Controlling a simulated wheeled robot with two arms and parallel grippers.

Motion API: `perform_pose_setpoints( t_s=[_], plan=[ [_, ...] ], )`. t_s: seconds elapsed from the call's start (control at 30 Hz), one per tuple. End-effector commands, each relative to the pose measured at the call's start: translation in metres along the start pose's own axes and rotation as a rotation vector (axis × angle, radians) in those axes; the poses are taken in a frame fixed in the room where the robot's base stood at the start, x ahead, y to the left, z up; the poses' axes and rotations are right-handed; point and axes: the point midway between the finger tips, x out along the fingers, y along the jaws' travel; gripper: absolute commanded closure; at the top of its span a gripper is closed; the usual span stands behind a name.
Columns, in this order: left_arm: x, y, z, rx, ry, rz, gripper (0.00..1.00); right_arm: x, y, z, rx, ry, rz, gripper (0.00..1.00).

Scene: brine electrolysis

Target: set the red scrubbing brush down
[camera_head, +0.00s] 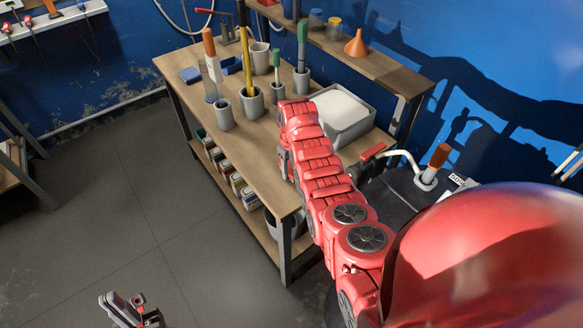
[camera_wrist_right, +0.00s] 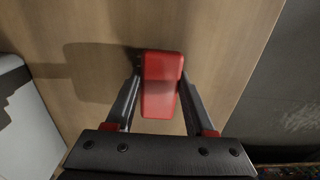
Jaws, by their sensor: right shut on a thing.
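The red scrubbing brush (camera_wrist_right: 161,88) is a red block between the fingers of my right gripper (camera_wrist_right: 160,80) in the right wrist view. The gripper is shut on it, over the wooden bench top (camera_wrist_right: 220,40). A dark shadow lies to the left of the brush; I cannot tell whether the brush touches the wood. In the head view my red right arm reaches over the bench and hides the right gripper and brush. My left gripper (camera_head: 128,304) is low at the left of the head view, over the floor; its jaw opening is unclear.
A grey tray (camera_head: 346,112) with white contents stands on the bench behind my right arm. Grey cups hold several brushes, including one cup (camera_head: 224,116) near the front. A shelf (camera_head: 365,58) carries an orange funnel (camera_head: 356,44). The bench's front edge is close to the brush.

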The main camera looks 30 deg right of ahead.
Motion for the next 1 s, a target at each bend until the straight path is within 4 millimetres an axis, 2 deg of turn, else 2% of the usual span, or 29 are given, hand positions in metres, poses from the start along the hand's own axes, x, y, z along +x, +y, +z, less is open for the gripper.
perform_pose_setpoints(
  t_s=[0.17,0.2,0.33,0.37,0.77,0.93,1.0],
  plan=[
    [-0.003,0.000,0.001,0.000,0.000,0.000,1.00,0.003,0.000,0.000,0.000,0.000,0.000,1.00],
    [-0.003,0.000,0.001,0.000,0.000,0.000,1.00,0.003,0.000,0.000,0.000,0.000,0.000,0.42],
    [-0.002,0.000,0.000,0.000,0.000,0.000,1.00,0.002,0.000,0.000,0.000,0.000,0.000,0.19],
    [-0.002,0.000,0.000,0.000,0.000,0.000,1.00,0.002,0.000,0.000,0.000,0.000,0.000,0.16],
    [-0.002,0.000,0.000,0.000,0.000,0.000,1.00,-0.004,0.000,-0.001,0.000,0.001,0.000,0.16],
    [-0.008,0.000,0.001,0.000,0.000,0.000,1.00,-0.025,0.000,-0.002,-0.001,0.005,0.002,0.16],
    [-0.014,0.001,0.002,0.000,0.000,0.000,1.00,-0.039,0.001,-0.003,-0.001,0.008,0.003,0.16]
  ],
)
